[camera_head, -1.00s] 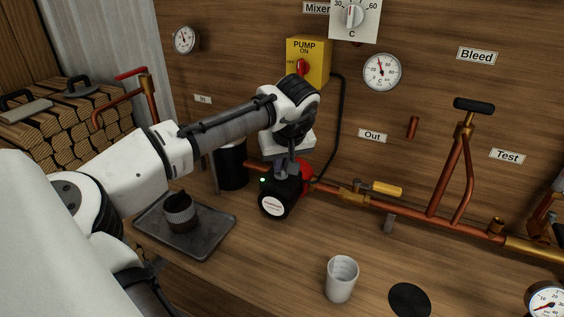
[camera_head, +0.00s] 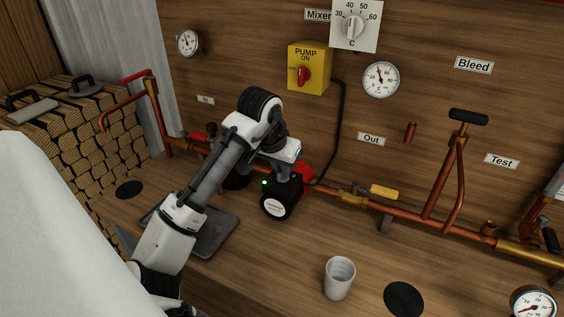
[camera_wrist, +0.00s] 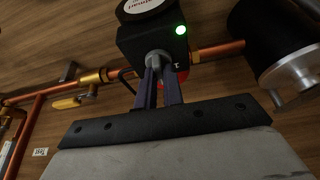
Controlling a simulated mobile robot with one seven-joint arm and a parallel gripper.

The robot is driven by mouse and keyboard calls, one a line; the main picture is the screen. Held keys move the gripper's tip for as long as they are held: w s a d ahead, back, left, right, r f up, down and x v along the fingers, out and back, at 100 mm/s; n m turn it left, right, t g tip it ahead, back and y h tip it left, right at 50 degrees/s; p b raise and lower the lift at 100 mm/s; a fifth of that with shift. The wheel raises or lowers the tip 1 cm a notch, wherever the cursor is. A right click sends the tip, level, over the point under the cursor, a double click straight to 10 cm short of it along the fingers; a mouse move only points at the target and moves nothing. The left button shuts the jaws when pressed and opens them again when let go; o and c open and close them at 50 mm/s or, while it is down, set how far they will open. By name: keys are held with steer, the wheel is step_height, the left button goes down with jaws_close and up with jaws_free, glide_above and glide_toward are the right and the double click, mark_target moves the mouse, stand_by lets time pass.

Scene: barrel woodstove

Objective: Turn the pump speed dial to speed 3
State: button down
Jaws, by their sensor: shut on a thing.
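The black pump (camera_head: 278,201) with a red body behind it sits on the pipe line at the back of the bench, with a lit green light on its housing. In the wrist view the pump (camera_wrist: 142,40) shows its round white label and a grey dial (camera_wrist: 157,62) on its side. My gripper (camera_head: 288,178) reaches the pump from above. In the wrist view its two fingers (camera_wrist: 158,82) are shut on the grey dial. The dial's speed marks are mostly hidden by the fingers, so its setting cannot be read.
A yellow PUMP switch box (camera_head: 309,68) with a red knob is on the wall above. A yellow-handled valve (camera_head: 376,191) lies on the pipe to the right. A white cup (camera_head: 339,278) stands on the bench in front. A dark tray (camera_head: 213,233) is partly behind my arm.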

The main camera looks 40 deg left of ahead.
steer(key=m+h+p, duration=0.1)
steer(key=m, duration=0.3)
steer(key=shift+a+h, duration=0.1)
steer(key=shift+h, duration=0.3)
steer(key=shift+a+m+g+h+p, duration=0.1)
steer(key=shift+m+g+h+p, duration=0.4)
steer(key=shift+m+p, duration=1.2)
steer(key=shift+m+b, duration=0.5)
steer(key=shift+m, duration=0.1)
steer(key=c, duration=1.5)
jaws_free()
steer(key=shift+r, duration=0.15)
steer(key=v, duration=0.6)
steer(key=b+v, duration=0.1)
steer(key=v, duration=0.6)
steer(key=shift+s+a+r, duration=0.15)
steer(key=shift+s+a, duration=0.05)
steer(key=shift+a, duration=0.1)
